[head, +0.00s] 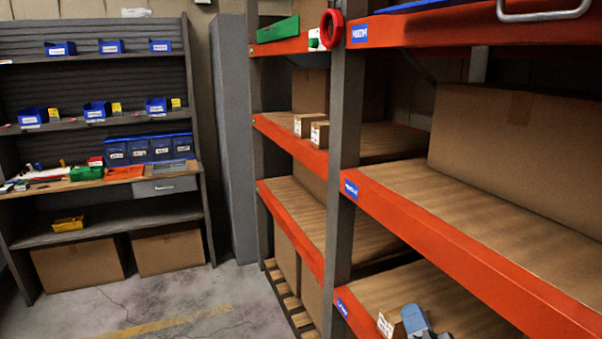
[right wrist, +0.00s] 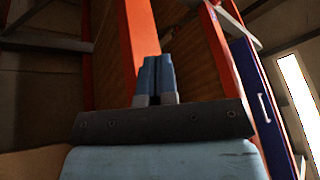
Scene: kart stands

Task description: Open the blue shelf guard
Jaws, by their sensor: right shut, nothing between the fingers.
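The blue shelf guard (head: 425,5) shows only as a strip at the top right of the head view, above an orange beam. Its grey metal handle (head: 545,14) sticks out over the beam. In the right wrist view the guard (right wrist: 247,85) is a blue panel on the right with a pale handle (right wrist: 264,107). My right gripper (head: 413,316) is low at the bottom of the head view, in front of the lower shelf and well below the guard. Its fingers (right wrist: 157,68) are shut and empty, apart from the handle. My left gripper is not in view.
Orange rack beams (head: 430,235) and a grey upright (head: 342,150) stand close by. A large carton (head: 515,150) sits on the middle shelf, and a small box (head: 390,325) is beside my right gripper. A workbench (head: 110,185) with blue bins stands at left; the floor (head: 190,300) between is clear.

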